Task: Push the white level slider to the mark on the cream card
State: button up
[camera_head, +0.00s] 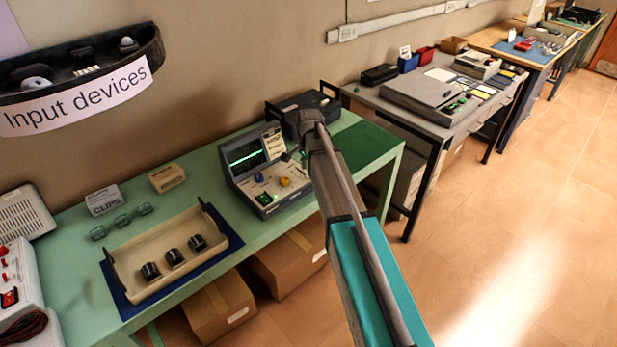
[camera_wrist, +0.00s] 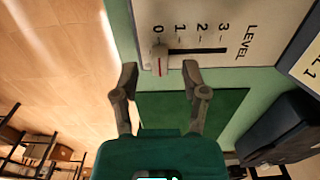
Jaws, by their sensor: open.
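The level panel (camera_wrist: 200,20) is pale, with a dark slot and a scale from 0 to 3, in the wrist view. The white slider (camera_wrist: 160,54) is at the slot's 0 end, with a red line on it. My gripper (camera_wrist: 160,68) is open, one finger on each side of the slider in the picture; I cannot tell whether either touches it. Part of the cream card (camera_wrist: 308,62) shows at the right edge, with a 1 on it. In the head view the card (camera_head: 274,142) stands on the grey console (camera_head: 238,180), beside its green-trace screen. My arm hides part of the console there.
A dark box (camera_head: 290,108) stands behind the console; it also shows in the wrist view (camera_wrist: 280,128). A green mat (camera_head: 362,146) lies to the right. A cream tray (camera_head: 125,257) with several black knobs stands to the left on the green table (camera_head: 215,160).

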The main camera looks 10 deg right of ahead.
jog(key=shift+f+b, duration=0.6)
jog(key=shift+f, duration=0.25)
grip_shut()
